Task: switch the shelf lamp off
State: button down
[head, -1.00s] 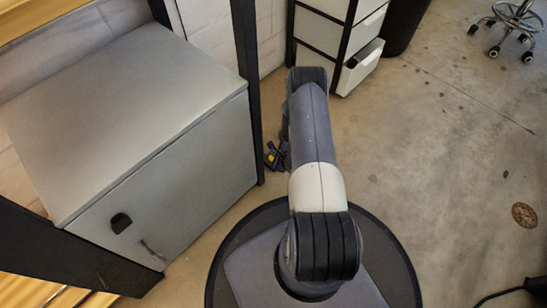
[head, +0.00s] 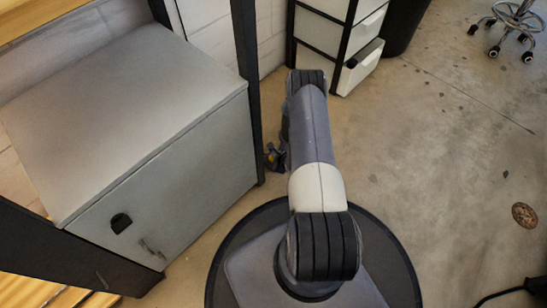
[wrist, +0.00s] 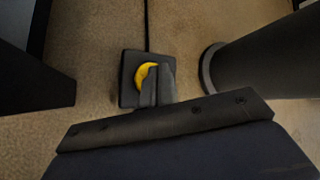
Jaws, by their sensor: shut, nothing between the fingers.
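A black square floor switch (wrist: 130,92) with a yellow curved button (wrist: 142,76) lies on the floor in the wrist view, a dark cord running up from it. My gripper (wrist: 160,68) is shut and empty, its fingers over the right part of the switch and hiding part of the button. I cannot tell whether the fingertips touch it. In the head view a small yellow and dark patch (head: 272,157) shows left of my arm, by the black post; my arm hides most of that spot. The shelf lamp itself is not in view.
A grey cabinet (head: 125,110) stands at the left beside a black post (head: 248,90). A white drawer unit (head: 358,66) stands at the back. A wheeled stool (head: 515,20) is at the far right. The concrete floor at right is mostly clear.

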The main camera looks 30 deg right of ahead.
jog(key=shift+f, duration=0.5)
dwell(0.6)
jog(key=shift+r, duration=0.15)
jog(key=shift+r+p, duration=0.5)
jog(key=shift+r, duration=0.35)
notch_tip(320, 180, up, 6)
jog(key=p, duration=0.3)
jog(key=shift+p, duration=0.4)
jog(key=shift+f, duration=0.1)
dwell(2.1)
